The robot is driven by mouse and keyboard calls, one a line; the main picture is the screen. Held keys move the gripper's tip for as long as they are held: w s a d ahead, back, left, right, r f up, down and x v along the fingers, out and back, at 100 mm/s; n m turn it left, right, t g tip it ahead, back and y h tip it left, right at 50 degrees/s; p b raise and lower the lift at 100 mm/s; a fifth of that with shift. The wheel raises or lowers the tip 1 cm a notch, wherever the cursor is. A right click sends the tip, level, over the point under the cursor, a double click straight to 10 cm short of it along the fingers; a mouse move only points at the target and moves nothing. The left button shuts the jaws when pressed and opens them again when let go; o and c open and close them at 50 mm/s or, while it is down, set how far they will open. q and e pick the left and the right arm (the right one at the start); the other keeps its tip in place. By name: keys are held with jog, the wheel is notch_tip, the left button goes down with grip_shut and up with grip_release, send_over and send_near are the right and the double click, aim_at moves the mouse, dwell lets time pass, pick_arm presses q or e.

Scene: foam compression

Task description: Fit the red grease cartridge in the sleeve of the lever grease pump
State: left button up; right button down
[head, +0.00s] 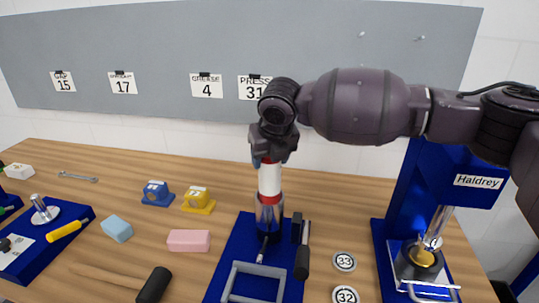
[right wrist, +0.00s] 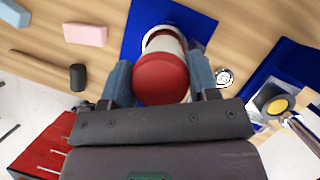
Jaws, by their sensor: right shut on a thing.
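The red grease cartridge (head: 269,180), with a white band, stands upright in the head view, its lower end at the mouth of the clear sleeve (head: 269,214). How deep it sits cannot be told. The lever grease pump with its black-gripped lever (head: 302,255) and grey frame is on a blue base plate (head: 229,258). My right gripper (head: 268,160) points down from above and is shut on the cartridge's top. In the right wrist view the cartridge's red end (right wrist: 161,79) lies between the two blue fingers. My left gripper is not in view.
Left of the pump lie a pink block (head: 189,240), a light blue block (head: 117,229) and a black-headed mallet (head: 154,284). Blue (head: 157,193) and yellow (head: 198,200) small blocks stand behind. Discs marked 33 (head: 344,261) and 32 (head: 345,295) lie right, before the blue Haldrey press (head: 455,180).

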jog(key=shift+f, duration=0.3)
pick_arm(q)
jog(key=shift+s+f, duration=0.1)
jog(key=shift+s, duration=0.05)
pick_arm(e)
jog(key=shift+f, duration=0.2)
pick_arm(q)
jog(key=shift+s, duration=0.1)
pick_arm(e)
jog(key=shift+c, duration=1.4)
grip_release()
jog(key=shift+f, duration=0.1)
jog(key=v, duration=1.1)
jog(key=shift+s+f, duration=0.1)
